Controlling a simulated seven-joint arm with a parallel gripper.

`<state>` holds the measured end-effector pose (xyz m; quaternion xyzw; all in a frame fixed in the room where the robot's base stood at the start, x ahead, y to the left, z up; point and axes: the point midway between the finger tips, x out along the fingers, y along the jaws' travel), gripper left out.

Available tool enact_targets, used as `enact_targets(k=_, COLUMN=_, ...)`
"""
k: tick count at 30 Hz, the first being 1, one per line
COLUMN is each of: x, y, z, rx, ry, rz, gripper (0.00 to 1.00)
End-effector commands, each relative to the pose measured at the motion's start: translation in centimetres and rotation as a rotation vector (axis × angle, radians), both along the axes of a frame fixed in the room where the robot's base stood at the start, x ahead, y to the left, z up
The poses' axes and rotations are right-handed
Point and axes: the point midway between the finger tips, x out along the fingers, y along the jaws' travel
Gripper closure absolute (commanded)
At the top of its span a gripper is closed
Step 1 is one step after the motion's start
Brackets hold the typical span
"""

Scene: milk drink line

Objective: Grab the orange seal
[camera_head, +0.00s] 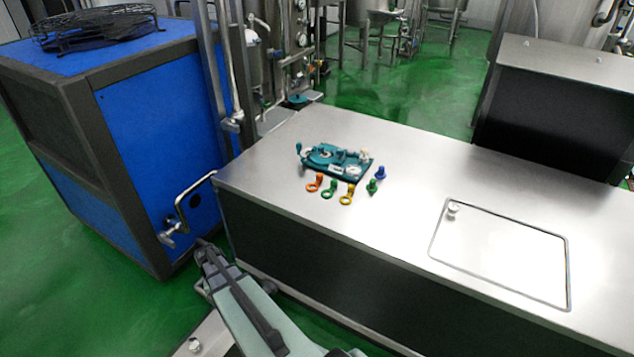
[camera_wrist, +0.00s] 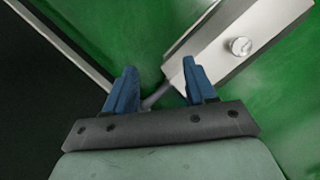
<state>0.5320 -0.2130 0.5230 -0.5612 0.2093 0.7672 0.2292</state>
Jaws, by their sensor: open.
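The orange seal (camera_head: 314,186) lies on the steel bench top, at the left end of a short row of small coloured parts. It is a small ring with a tab. My gripper (camera_head: 203,243) is low in front of the bench's near left corner, below the top and well away from the seal. In the wrist view my gripper (camera_wrist: 158,82) shows two blue fingers spread apart with nothing between them. Green floor and a steel strip are beneath them. The seal does not show in the wrist view.
Beside the seal are a green ring (camera_head: 329,190), a yellow ring (camera_head: 347,197), a green piece (camera_head: 372,187) and a blue piece (camera_head: 381,173). A teal fixture (camera_head: 366,172) stands behind them. A bent pipe (camera_head: 186,194) and blue cabinet (camera_head: 160,140) flank the bench's left end.

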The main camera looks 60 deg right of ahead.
Motion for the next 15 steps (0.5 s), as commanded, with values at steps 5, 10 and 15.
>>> enact_targets(k=5, x=4.0, y=-7.4, z=4.2, rx=-0.039, ry=-0.052, rz=-0.129, gripper=0.45)
enact_targets(k=10, x=6.2, y=-14.4, z=8.9, rx=-0.075, ry=-0.096, rz=-0.248, gripper=0.45)
enact_targets(k=15, x=7.3, y=-21.7, z=14.2, rx=-0.113, ry=-0.139, rz=-0.367, gripper=0.45)
